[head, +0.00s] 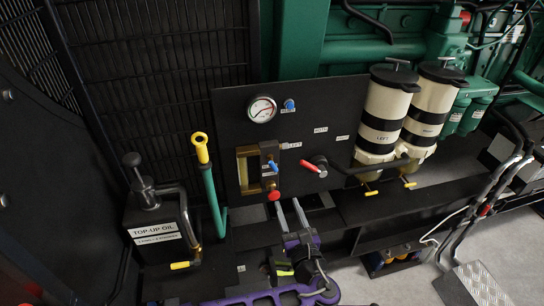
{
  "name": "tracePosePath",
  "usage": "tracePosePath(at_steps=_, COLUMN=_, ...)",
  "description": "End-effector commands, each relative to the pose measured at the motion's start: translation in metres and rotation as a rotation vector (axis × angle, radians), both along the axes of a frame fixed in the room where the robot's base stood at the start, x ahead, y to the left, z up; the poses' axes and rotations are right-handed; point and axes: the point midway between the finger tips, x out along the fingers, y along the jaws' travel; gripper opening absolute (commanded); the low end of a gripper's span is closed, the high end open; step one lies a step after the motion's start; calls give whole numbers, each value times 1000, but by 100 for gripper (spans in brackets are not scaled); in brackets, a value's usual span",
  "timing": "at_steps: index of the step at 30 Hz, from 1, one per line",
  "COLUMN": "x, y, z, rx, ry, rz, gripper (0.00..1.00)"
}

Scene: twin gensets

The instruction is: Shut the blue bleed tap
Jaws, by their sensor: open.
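A small blue knob (289,104) is on the upper part of the black panel (235,120), right of the round gauge, with a small label under it that is too small to read surely. A second small blue handle (273,166) is lower, by the brass fitting; I cannot tell from lettering which one is the bleed tap. My gripper (289,206) is below the panel's lower middle, its two pale fingers apart and pointing up towards the panel. Nothing shows between them. It is apart from both blue handles.
A red knob (274,195) is just above my fingers, and a red lever (310,166) is to the right. The gauge (262,109) is at the top. Two cream filter canisters (386,108) stand right. A yellow-topped green pipe (211,182) and black oil can (157,220) stand left.

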Motion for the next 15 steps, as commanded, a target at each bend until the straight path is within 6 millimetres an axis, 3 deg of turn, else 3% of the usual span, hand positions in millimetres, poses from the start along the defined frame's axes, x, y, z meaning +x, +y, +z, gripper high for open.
tracePosePath(at_steps=15, x=40, y=13, z=-8, rx=-11, ry=-5, rz=4, gripper=44)
